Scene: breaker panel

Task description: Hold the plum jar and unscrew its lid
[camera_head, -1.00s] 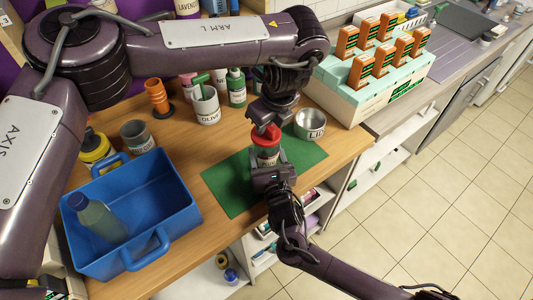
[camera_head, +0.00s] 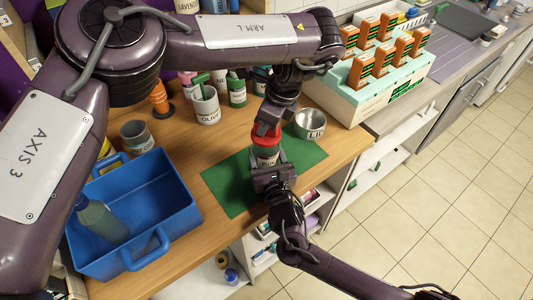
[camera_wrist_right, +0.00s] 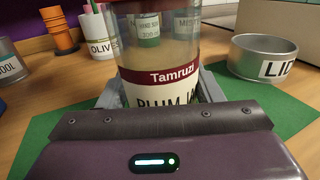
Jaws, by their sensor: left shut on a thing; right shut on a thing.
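The plum jar (camera_head: 267,156) stands upright over the green mat (camera_head: 228,188), with a red lid (camera_head: 265,142) on top. In the right wrist view the jar (camera_wrist_right: 158,58) is clear with pale contents and a label reading "Tamruzi" and "PLUM JA". My left gripper (camera_head: 266,131) comes from above and is shut on the red lid. My right gripper (camera_head: 268,163) comes from the front and is shut around the jar's body; its fingers show on both sides in the wrist view. The lid is out of the wrist view. Whether lid and jar are apart is unclear.
A grey dish marked "LID" (camera_head: 309,124) is right of the jar. A blue crate (camera_head: 180,213) holding a bottle (camera_head: 101,220) stands left. The olives cup (camera_head: 207,108) and several bottles are behind. A teal-and-white rack (camera_head: 362,103) stands at the back right.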

